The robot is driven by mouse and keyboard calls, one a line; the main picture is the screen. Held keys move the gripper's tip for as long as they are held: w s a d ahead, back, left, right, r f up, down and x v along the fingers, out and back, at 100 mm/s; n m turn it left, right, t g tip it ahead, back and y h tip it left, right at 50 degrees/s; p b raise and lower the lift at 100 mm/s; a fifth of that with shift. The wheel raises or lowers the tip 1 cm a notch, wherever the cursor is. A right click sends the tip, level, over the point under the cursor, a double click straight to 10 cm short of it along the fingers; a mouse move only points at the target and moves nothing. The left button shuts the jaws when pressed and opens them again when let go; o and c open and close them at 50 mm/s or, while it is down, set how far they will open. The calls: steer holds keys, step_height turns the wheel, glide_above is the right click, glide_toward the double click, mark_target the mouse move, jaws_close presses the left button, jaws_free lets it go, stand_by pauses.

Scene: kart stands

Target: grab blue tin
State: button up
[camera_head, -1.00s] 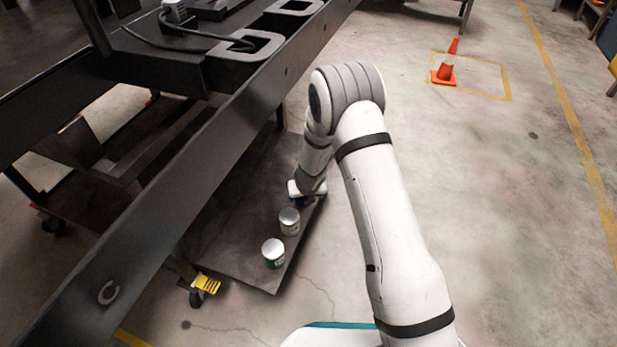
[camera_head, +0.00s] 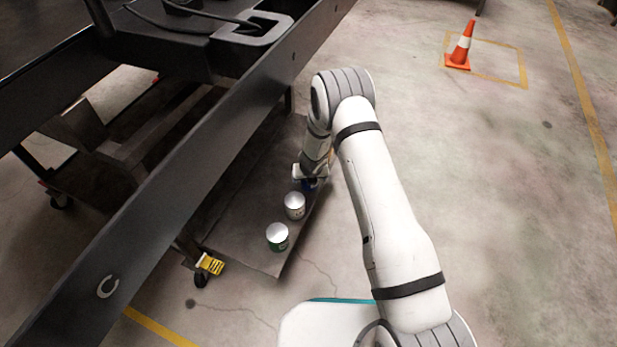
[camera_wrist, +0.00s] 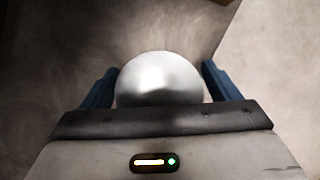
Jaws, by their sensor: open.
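In the wrist view a tin with a round silver lid (camera_wrist: 160,78) lies between the two blue fingers of my gripper (camera_wrist: 162,82). The fingers are open, one at each side of the lid; the tin's side is hidden there, so its colour does not show. In the head view my gripper (camera_head: 309,184) is low over the lower shelf, with a patch of dark blue beneath the wrist; I cannot tell whether this is the fingers or the tin.
A silver-lidded tin with a pale label (camera_head: 295,207) and a green tin (camera_head: 278,238) stand nearer on the dark shelf (camera_head: 235,235). The black kart stand's beam (camera_head: 190,150) runs close left of my arm. An orange cone (camera_head: 461,47) stands on open floor at the right.

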steer(key=shift+c, duration=0.5)
steer(key=c, duration=1.2)
steer(key=shift+o, duration=0.2)
steer(key=shift+r, duration=0.1)
